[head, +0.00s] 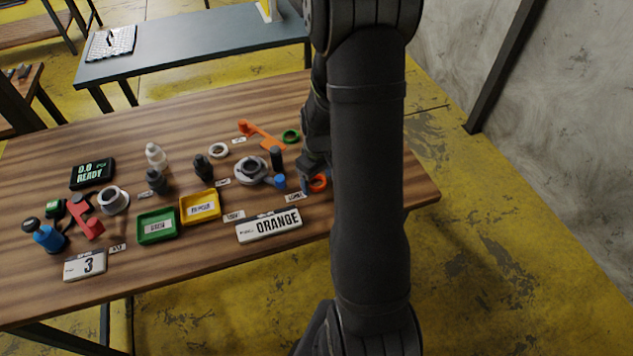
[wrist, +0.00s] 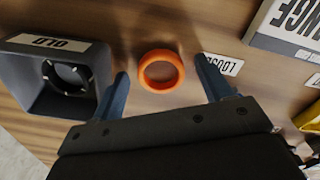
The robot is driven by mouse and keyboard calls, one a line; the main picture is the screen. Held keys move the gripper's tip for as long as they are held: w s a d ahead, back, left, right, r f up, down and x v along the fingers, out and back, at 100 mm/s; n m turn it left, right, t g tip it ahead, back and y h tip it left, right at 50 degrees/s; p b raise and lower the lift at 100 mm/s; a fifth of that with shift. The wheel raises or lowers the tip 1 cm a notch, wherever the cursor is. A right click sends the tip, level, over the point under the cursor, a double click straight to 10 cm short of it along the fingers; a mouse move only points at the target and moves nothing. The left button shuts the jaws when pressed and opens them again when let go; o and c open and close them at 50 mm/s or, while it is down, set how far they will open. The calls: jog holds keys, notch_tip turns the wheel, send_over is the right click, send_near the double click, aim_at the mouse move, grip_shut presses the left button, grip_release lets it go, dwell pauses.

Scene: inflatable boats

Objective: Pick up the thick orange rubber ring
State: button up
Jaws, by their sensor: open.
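The thick orange rubber ring (head: 318,183) lies flat on the wooden table near its front right part, partly hidden by my arm in the head view. In the wrist view the orange ring (wrist: 161,71) shows whole. My gripper (wrist: 166,82) is open, with its two blue-grey fingers apart on the left and right of the ring in the picture. The fingers do not visibly touch it. In the head view my gripper (head: 306,180) is beside the ring, mostly behind my arm.
A grey holder labelled OLD (wrist: 45,75) stands close to the left finger in the wrist view. A LOOSE label (wrist: 223,64) lies by the right finger. The ORANGE sign (head: 269,226), a yellow tray (head: 201,217) and a green tray (head: 157,238) are left of the ring.

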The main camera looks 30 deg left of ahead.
jog(key=shift+c, duration=0.2)
jog(key=c, duration=1)
jog(key=shift+r, duration=0.15)
